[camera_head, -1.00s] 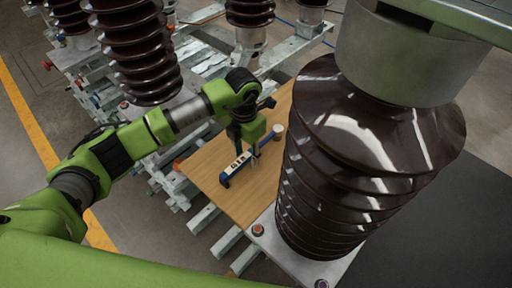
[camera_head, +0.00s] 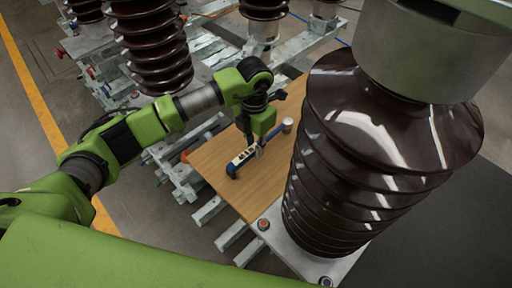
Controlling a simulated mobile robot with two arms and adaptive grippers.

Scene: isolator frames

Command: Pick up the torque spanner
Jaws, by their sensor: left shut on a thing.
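The torque spanner (camera_head: 241,160) is a blue and white tool over the wooden board (camera_head: 222,188). Its blue end points to the lower left and its other end to the upper right. My left gripper (camera_head: 258,148) comes down on it from above and is shut on it. I cannot tell for sure whether the spanner touches the board. The fingertips are small and partly hidden against the spanner. My right gripper is not in view.
A large brown ribbed insulator (camera_head: 335,165) with a grey metal cap stands close on the right of the board. More ribbed insulators (camera_head: 150,45) stand behind on galvanised frames. A small pale cylinder (camera_head: 287,124) is near the spanner's upper end. A yellow line (camera_head: 35,95) marks the floor.

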